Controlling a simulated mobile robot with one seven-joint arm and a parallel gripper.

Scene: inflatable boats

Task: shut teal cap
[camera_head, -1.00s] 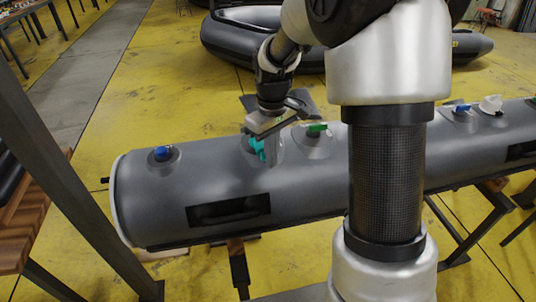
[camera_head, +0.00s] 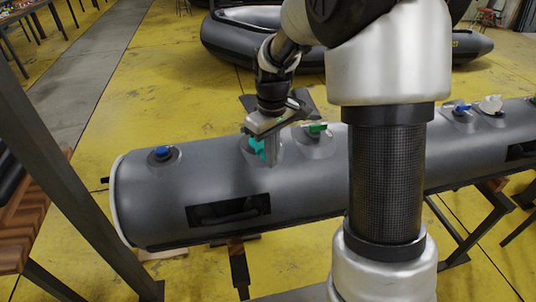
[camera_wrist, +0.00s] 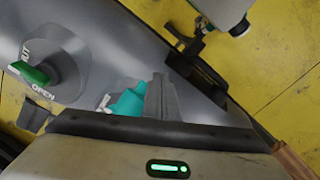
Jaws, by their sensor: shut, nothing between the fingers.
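The teal cap (camera_head: 256,146) sits on a round grey patch on top of the grey inflatable tube (camera_head: 225,178). In the wrist view the teal cap (camera_wrist: 126,103) is just left of my fingers and partly hidden by my gripper's body. My gripper (camera_head: 270,160) points down at the tube with its fingers shut and empty. The fingers (camera_wrist: 160,98) are right beside the cap; I cannot tell whether they touch it. White lettering beside the cap is mostly hidden.
A green cap (camera_head: 317,128) stands close to the right, with OPEN lettering beside it in the wrist view. A blue cap (camera_head: 162,153) is to the left. Farther right are another blue cap (camera_head: 462,107) and a white cap (camera_head: 491,104). A dark handle (camera_head: 229,210) is on the tube's front.

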